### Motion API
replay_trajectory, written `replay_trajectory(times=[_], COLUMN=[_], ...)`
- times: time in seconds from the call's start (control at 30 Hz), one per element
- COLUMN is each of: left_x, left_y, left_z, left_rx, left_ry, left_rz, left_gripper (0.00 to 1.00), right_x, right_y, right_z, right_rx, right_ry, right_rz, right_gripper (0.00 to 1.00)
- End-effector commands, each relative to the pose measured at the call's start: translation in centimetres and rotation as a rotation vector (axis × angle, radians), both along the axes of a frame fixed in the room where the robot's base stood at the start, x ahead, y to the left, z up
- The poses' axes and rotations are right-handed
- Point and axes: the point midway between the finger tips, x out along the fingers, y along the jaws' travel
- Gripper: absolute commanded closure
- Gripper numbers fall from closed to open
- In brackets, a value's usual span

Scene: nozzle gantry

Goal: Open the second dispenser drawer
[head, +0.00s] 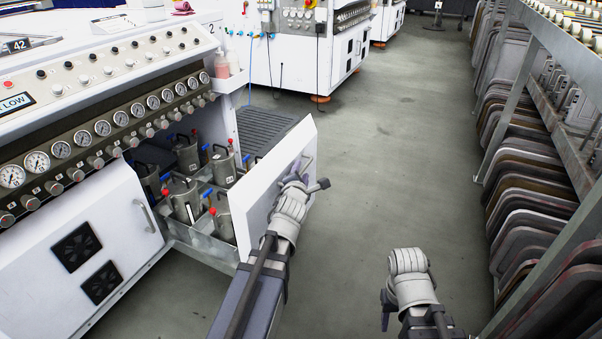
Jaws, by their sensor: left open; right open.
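A white dispenser drawer stands pulled out from the white machine. Its front panel (258,196) faces right, and metal pots (184,197) with red knobs and blue fittings sit in the tray behind it. My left gripper (305,184) is open at the outer face of this panel, near its handle (303,166). I cannot tell whether it touches the handle. A white front with a bar handle (149,215) to the left is closed. My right gripper (408,264) is open and empty above the floor, apart from the drawer; its fingertips are hard to make out.
The machine (75,85) carries a row of gauges (103,127) above the drawers. A metal rack (535,65) with several stacked panels lines the right side. A second white machine (300,50) stands behind. The grey floor (390,150) between is clear.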

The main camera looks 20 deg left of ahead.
Motion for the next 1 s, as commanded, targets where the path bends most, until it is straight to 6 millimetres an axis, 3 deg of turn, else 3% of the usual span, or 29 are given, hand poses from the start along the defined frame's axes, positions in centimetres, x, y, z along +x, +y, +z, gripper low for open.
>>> replay_trajectory(times=[0.27,0.47,1.0], left_x=[0.0,0.0,0.0], left_y=[0.0,0.0,0.0], left_z=[0.3,1.6,9.1], left_rx=[0.000,0.000,0.001], left_ry=[-0.001,-0.001,-0.003], left_rz=[-0.001,0.000,-0.001], left_gripper=[0.55,0.55,0.55], right_x=[0.0,0.0,-0.1], right_y=[0.0,0.0,0.0], right_z=[0.3,1.5,9.0], right_rx=[0.000,0.000,-0.001], right_ry=[0.000,0.000,0.003], right_rz=[0.000,0.000,0.000], right_gripper=[0.50,0.50,0.50])
